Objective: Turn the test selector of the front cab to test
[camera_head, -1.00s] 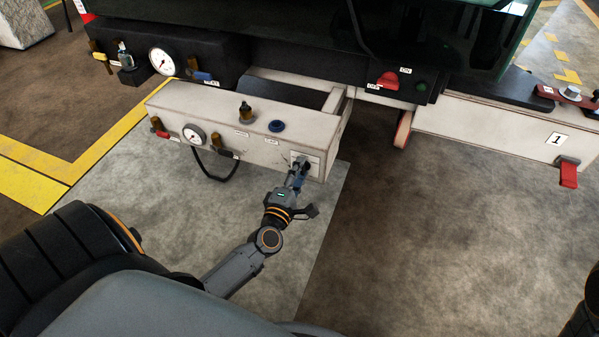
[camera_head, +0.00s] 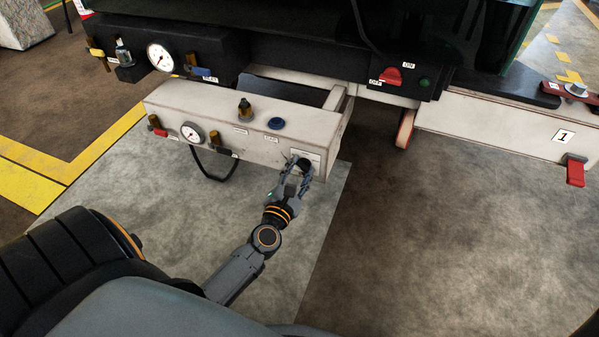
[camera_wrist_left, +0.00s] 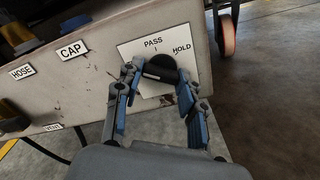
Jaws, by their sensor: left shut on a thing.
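The test selector is a black knob (camera_wrist_left: 160,68) on a white plate (camera_wrist_left: 138,48) on the front face of the beige trolley box. The plate reads PASS at the top and HOLD at the right in the left wrist view; no TEST mark shows. My left gripper (camera_wrist_left: 158,78) has one finger on each side of the knob and is shut on it. In the head view the left gripper (camera_head: 296,172) is at the box's right end, covering part of the knob and plate. Which mark the knob points to is hard to tell. My right gripper is not in view.
The box (camera_head: 225,122) also carries a gauge (camera_head: 192,132), a blue cap (camera_head: 276,124), a brass valve (camera_head: 245,110) and a hanging black hose (camera_head: 213,177). Behind it are a red switch (camera_head: 388,76) and a wheel (camera_head: 405,128). The floor to the right is clear.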

